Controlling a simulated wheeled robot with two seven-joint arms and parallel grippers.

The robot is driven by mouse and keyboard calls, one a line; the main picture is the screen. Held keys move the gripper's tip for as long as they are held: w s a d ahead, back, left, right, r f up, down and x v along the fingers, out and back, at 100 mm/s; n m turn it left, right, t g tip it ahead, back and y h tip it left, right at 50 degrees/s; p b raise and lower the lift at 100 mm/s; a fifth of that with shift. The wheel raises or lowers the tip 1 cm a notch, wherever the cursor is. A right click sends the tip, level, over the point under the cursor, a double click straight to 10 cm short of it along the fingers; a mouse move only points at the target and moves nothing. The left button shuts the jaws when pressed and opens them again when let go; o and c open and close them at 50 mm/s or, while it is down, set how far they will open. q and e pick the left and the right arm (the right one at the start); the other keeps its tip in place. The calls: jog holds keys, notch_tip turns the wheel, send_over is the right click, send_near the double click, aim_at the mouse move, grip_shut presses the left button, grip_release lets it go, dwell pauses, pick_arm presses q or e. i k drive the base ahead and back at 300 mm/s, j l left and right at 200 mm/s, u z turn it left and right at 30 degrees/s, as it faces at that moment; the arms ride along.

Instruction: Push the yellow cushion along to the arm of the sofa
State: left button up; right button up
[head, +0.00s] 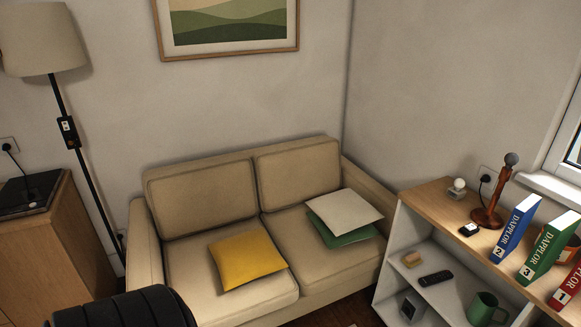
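The yellow cushion (247,258) lies flat on the left seat of the beige sofa (200,199), close to the gap between the two seats. The sofa's left arm (144,250) is to the left of the cushion, with bare seat between them. The sofa's right arm (368,187) is at the far side, beyond the right seat. A dark ribbed rounded shape, which seems to be part of me, shows at the bottom left, apart from the cushion. Neither of my grippers is in view.
A cream cushion (345,210) and a green cushion (337,236) lie overlapped on the right seat. A shelf unit (430,200) with books and a mug stands at the right. A floor lamp (75,140) and wooden cabinet (45,240) stand left.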

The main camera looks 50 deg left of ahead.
aim_at(241, 259)
jog(key=u, duration=2)
jog(key=i, duration=0.15)
